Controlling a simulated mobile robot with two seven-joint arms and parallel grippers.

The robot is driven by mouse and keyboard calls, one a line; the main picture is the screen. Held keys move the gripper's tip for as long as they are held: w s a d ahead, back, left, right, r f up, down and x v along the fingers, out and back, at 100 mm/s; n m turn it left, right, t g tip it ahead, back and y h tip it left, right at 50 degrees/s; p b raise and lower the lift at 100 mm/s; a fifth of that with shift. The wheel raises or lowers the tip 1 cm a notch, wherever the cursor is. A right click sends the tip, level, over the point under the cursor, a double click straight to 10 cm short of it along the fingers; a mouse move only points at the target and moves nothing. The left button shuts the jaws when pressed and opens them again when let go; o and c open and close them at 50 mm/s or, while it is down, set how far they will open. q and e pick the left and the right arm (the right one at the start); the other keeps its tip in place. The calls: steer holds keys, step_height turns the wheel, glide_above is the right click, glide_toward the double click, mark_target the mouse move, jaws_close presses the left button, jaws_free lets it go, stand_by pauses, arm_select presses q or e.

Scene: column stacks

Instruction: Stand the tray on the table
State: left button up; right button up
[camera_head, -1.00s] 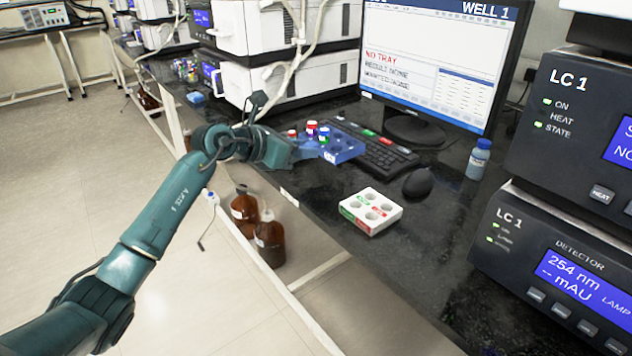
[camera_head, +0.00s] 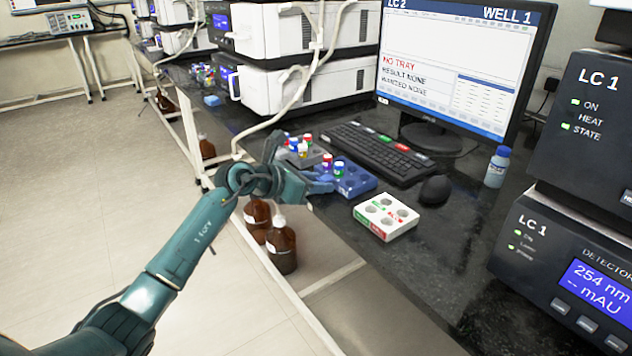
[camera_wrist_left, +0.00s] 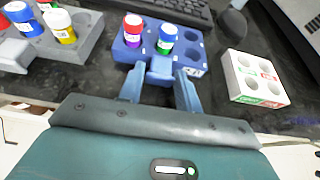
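The blue tray (camera_head: 358,184) lies level on the black bench (camera_head: 440,270), in front of the keyboard. It holds a red-capped vial (camera_wrist_left: 132,30) and a blue-capped vial (camera_wrist_left: 167,38); several of its wells are empty. My left gripper (camera_head: 318,181) is at the tray's near left side. In the left wrist view its two blue fingers (camera_wrist_left: 159,82) stand apart, one on each side of the tray's small tab (camera_wrist_left: 160,67). They look open, with little clearance. My right gripper is not in view.
A grey rack (camera_wrist_left: 85,38) with several vials stands just left of the tray. A white block with round wells (camera_head: 386,216) stands to its right. The keyboard (camera_head: 375,150) and mouse (camera_head: 435,189) are behind. The bench's front edge is close.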

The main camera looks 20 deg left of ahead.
arm_select(q)
steer(key=o, duration=0.3)
steer(key=shift+o, duration=0.2)
